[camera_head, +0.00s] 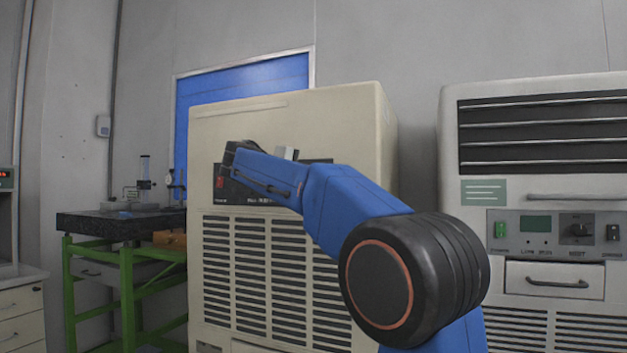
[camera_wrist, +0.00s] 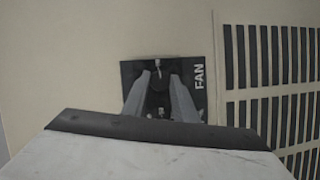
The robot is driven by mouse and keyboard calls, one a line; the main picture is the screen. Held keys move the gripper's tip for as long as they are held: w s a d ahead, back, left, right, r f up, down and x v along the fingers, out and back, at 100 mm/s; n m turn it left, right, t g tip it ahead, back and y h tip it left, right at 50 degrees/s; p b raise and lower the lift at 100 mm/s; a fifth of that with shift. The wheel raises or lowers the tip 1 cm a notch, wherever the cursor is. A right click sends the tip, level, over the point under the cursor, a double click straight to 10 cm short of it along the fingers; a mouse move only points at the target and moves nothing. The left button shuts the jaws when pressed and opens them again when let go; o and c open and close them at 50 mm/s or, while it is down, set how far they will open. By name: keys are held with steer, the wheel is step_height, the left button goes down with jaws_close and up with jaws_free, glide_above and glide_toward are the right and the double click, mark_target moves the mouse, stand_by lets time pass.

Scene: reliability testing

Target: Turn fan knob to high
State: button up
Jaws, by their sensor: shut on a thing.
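The beige cabinet (camera_head: 290,120) stands in the middle of the head view and carries a black control panel (camera_head: 262,198) on its upper front. In the wrist view, the black panel (camera_wrist: 130,68) has white "FAN" lettering and appears turned sideways. A dark fan knob (camera_wrist: 159,88) sits on it between the two grey fingers of my gripper (camera_wrist: 161,80). My gripper is shut on the knob. The knob's pointer and setting marks cannot be made out. In the head view my blue arm hides the knob and part of the panel.
A vented grille (camera_head: 270,270) lies below the panel. A second cabinet (camera_head: 480,180) with dark louvres, switches and a dial stands to the right. A green-framed bench (camera_head: 125,255) with instruments stands to the left.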

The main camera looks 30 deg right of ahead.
steer(key=shift+f, duration=0.15)
steer(key=o, duration=1)
steer(key=shift+o, duration=0.2)
steer(key=v, duration=1.7)
steer(key=shift+a, duration=0.15)
